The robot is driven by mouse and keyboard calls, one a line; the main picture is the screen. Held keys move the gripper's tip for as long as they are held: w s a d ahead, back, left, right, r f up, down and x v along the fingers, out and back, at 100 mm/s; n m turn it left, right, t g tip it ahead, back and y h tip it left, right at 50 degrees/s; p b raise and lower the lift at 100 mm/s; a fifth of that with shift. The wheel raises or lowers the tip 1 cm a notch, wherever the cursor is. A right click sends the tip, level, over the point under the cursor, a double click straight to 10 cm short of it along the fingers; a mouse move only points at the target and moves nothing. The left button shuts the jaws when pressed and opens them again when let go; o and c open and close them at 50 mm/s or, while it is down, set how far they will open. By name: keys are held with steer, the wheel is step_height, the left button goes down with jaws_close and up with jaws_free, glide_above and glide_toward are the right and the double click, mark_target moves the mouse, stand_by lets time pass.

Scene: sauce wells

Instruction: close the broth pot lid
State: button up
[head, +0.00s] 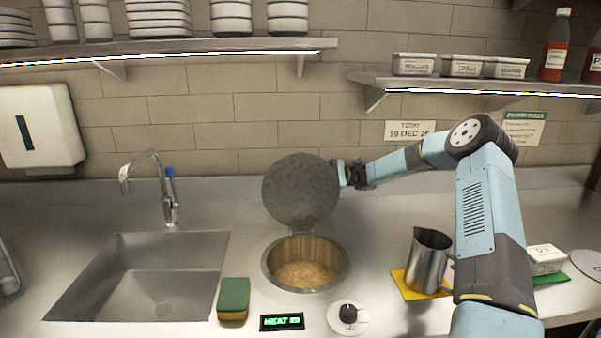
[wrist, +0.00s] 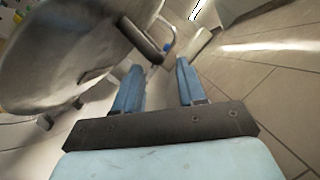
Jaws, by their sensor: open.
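The broth pot lid (head: 300,190) is a round grey metal disc, swung up on its hinge behind the pot. The broth pot (head: 268,268) is a round well in the counter, with tan broth (head: 305,274) showing inside. My gripper (head: 343,173) is at the lid's right edge, partly hidden by it in the head view. In the wrist view my gripper (wrist: 159,68) is open, with nothing seen held between its blue fingers. The lid (wrist: 75,50) fills the upper left there, and a dark handle-like bar (wrist: 142,40) on it lies just beyond the left finger.
A sink with a tap (head: 168,200) is at left. A sponge (head: 233,298), a heat display (head: 282,322) and a knob (head: 348,314) are around the pot's front. A metal jug (head: 428,262) stands right of the pot, below my arm. Shelves (head: 480,84) hang above.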

mark_target(301, 171)
steer(key=shift+x, duration=2.6)
jaws_close()
steer(key=shift+d, duration=0.15)
steer(key=shift+s, duration=0.15)
